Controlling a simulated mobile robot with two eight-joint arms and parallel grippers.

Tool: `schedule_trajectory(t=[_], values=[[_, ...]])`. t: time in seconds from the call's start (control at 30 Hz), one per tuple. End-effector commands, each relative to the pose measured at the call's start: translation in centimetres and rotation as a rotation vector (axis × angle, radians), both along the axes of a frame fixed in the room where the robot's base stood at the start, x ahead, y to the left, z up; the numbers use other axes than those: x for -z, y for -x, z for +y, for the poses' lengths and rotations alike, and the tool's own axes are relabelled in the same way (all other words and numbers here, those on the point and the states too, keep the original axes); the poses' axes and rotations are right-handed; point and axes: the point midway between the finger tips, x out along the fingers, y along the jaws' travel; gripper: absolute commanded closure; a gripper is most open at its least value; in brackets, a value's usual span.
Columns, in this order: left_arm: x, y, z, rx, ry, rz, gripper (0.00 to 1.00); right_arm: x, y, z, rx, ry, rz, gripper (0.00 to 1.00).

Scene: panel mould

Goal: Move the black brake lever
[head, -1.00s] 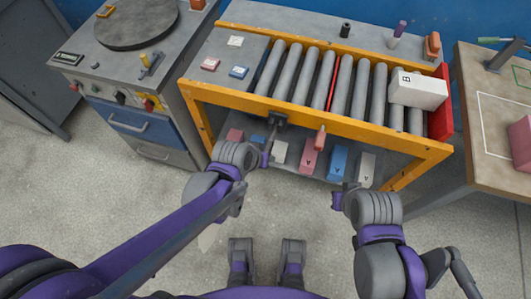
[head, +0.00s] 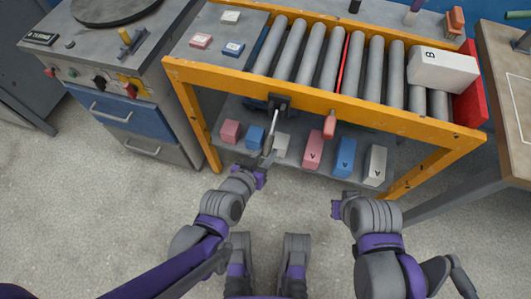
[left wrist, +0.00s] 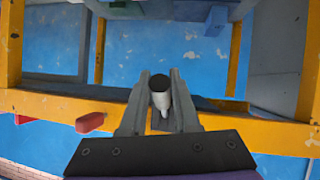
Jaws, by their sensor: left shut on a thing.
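The brake lever (head: 269,143) hangs from a dark bracket (head: 279,102) on the front yellow rail of the roller conveyor. It has a pale rod and a dark grip, and slants down toward me. My left gripper (head: 262,171) is at its lower end, shut on it. In the left wrist view a pale cylinder with a black end (left wrist: 159,83), which looks like the lever, lies between the two grey fingers (left wrist: 162,110). My right gripper (head: 337,208) is apart from the conveyor, over the floor. Whether its fingers are open is unclear.
A red handle (head: 330,124) hangs from the same rail, right of the lever. Pink, blue and white blocks stand on the lower shelf (head: 228,108). A white box (head: 442,70) lies on the rollers by a red end plate (head: 470,97). Floor before the conveyor is clear.

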Motion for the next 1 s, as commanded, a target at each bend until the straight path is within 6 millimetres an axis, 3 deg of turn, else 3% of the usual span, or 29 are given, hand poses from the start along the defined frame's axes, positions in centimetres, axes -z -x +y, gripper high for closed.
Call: schedule_trajectory(t=[0.37, 0.4, 0.57, 1.0], values=[[0.10, -0.03, -0.02, 0.001, 0.000, -0.001, 1.00, 0.10, -0.02, 0.00, 0.000, 0.000, 0.000, 1.00], [0.10, -0.04, -0.02, 0.001, 0.000, -0.001, 0.67, 0.10, -0.02, 0.00, 0.000, 0.000, 0.000, 1.00], [0.08, -0.04, -0.02, 0.001, 0.000, -0.002, 0.41, 0.10, -0.02, 0.00, 0.000, 0.000, 0.000, 1.00], [-0.16, -0.03, -0.03, 0.001, 0.001, -0.003, 0.41, -0.13, 0.02, 0.00, 0.000, 0.000, 0.000, 1.00]])
